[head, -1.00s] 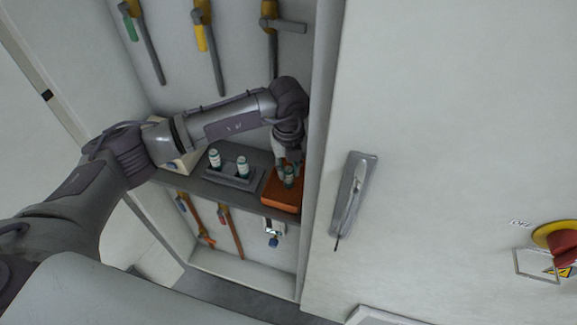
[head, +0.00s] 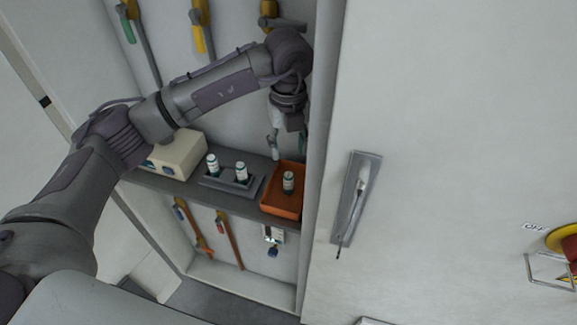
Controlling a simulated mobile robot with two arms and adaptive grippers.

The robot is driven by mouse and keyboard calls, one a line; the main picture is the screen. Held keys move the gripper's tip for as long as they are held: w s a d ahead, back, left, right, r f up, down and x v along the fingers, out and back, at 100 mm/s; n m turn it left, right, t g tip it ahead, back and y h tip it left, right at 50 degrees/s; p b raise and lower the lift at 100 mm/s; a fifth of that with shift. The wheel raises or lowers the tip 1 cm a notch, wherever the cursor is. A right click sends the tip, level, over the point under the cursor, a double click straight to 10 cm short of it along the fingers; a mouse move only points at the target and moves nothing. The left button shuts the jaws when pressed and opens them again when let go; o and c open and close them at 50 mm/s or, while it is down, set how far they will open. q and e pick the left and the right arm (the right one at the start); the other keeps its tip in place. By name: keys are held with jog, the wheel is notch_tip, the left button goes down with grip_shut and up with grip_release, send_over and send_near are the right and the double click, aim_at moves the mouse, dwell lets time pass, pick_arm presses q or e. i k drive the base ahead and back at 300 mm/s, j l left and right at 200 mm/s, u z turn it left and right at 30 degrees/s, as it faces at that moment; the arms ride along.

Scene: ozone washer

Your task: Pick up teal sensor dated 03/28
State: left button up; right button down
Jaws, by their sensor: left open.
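Three small white-and-teal sensors stand on the grey shelf (head: 228,200) in the cabinet. The left sensor (head: 212,165) and the middle sensor (head: 241,173) stand upright in a grey holder (head: 225,185). The third sensor (head: 288,182) stands in an orange tray (head: 281,207) at the right. The dates on them are too small to read. My left gripper (head: 275,150) is open and empty, pointing down above the back of the orange tray, apart from the sensor there. My right gripper is not in view.
A cream box (head: 180,155) stands on the shelf's left end. Valve levers (head: 205,35) hang on the back wall above. The cabinet's right edge (head: 318,150) is close to the tray. A white door with a handle (head: 352,200) is further right.

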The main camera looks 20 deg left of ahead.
aim_at(214, 168)
jog(key=k, duration=1)
